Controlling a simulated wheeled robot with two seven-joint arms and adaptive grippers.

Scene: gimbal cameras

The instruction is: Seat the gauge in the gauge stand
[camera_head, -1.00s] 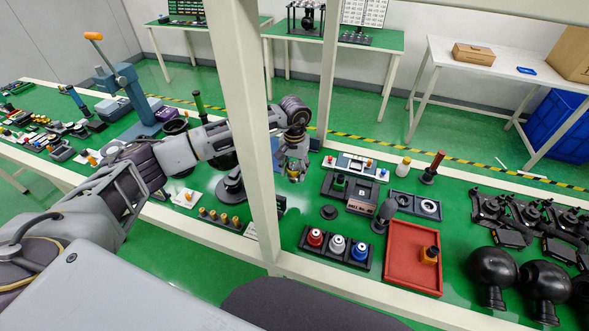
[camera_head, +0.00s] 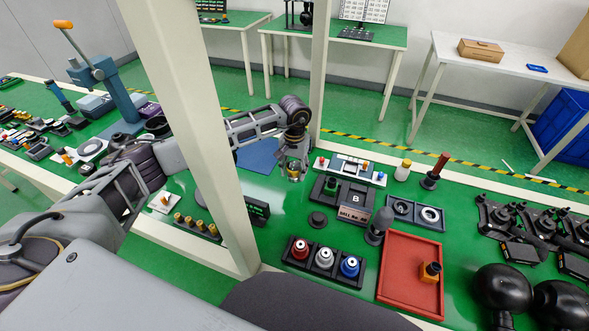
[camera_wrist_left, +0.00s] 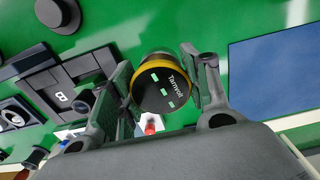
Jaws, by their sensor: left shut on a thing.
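My left gripper (camera_head: 294,172) is shut on the gauge (camera_head: 294,167), which hangs above the green table near its far edge. In the left wrist view the gauge (camera_wrist_left: 158,86) is a round dark piece with a yellow rim, green marks and white lettering, between the two fingers (camera_wrist_left: 160,88). I cannot tell for sure which thing is the gauge stand. A low round black piece (camera_head: 318,219) stands on the table, nearer to me than the gauge and apart from it; it also shows in the left wrist view (camera_wrist_left: 58,14). My right gripper is not in view.
A black block marked B (camera_head: 356,198) and a white board with coloured buttons (camera_head: 350,167) stand right of the gripper. A rack of red, white and blue pieces (camera_head: 324,262) and a red tray (camera_head: 410,264) are nearer. A blue mat (camera_head: 257,157) lies left. A pale post (camera_head: 190,130) hides part of the table.

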